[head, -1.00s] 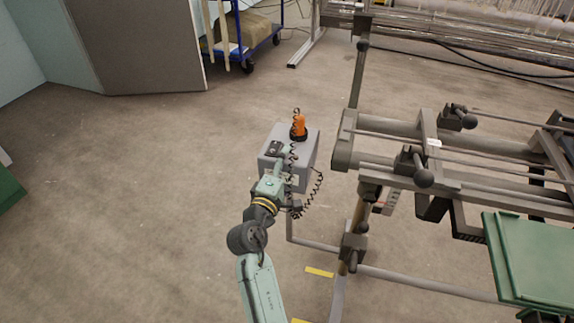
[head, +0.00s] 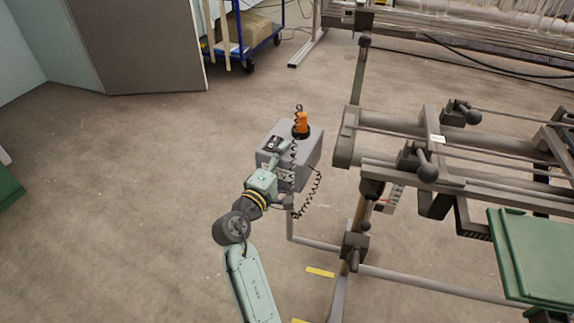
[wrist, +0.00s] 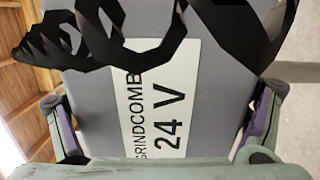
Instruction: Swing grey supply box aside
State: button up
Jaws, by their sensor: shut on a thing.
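The grey supply box (head: 307,158) stands out from the left end of the machine frame in the head view. An orange-and-black knob or tool (head: 301,122) and a small dark item sit on its top. My gripper (head: 282,172) is at the box's near face, partly hidden by my own wrist. In the wrist view, the box's face (wrist: 215,60) fills the middle, with a white label (wrist: 155,105) reading "GRINDCOMB" and "24 V". My gripper's fingers (wrist: 163,125) are shut on the box, one on each side. A black coiled cord (wrist: 120,45) crosses the face.
The machine frame (head: 400,180) with bars and clamps is close to the right of the box. A grey support pipe (head: 315,244) runs below it. A green panel (head: 530,250) is at lower right. Open floor (head: 130,190) lies to the left; a blue trolley (head: 245,40) stands behind.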

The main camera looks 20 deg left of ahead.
jog(key=shift+w+a+r+m+g+h+b, duration=0.1)
jog(key=shift+a+m+g+h+b, duration=0.15)
jog(key=shift+m+h, duration=0.4)
jog(key=shift+w+a+r+m+g+h+b, duration=0.1)
jog(key=shift+m+g+h+b, duration=0.2)
jog(key=shift+h, duration=0.5)
jog(key=shift+a+m+g+h+b, duration=0.1)
jog(key=shift+a+m+g+h, duration=0.1)
jog(key=shift+m+h, duration=0.45)
jog(key=shift+w+a+m+g+h, duration=0.1)
jog(key=shift+m+g+h, duration=0.35)
jog(key=shift+h, duration=0.3)
jog(key=shift+w+a+m+g+h, duration=0.1)
jog(key=shift+m+g+h, duration=0.3)
jog(key=shift+h, duration=0.35)
jog(key=shift+m+g+h+b, duration=0.3)
jog(key=shift+m+g+h, duration=0.1)
jog(key=shift+m+h, duration=0.2)
jog(key=o, duration=1.4)
jog(key=shift+o, duration=0.2)
jog(key=shift+f, duration=0.1)
jog(key=v, duration=1.2)
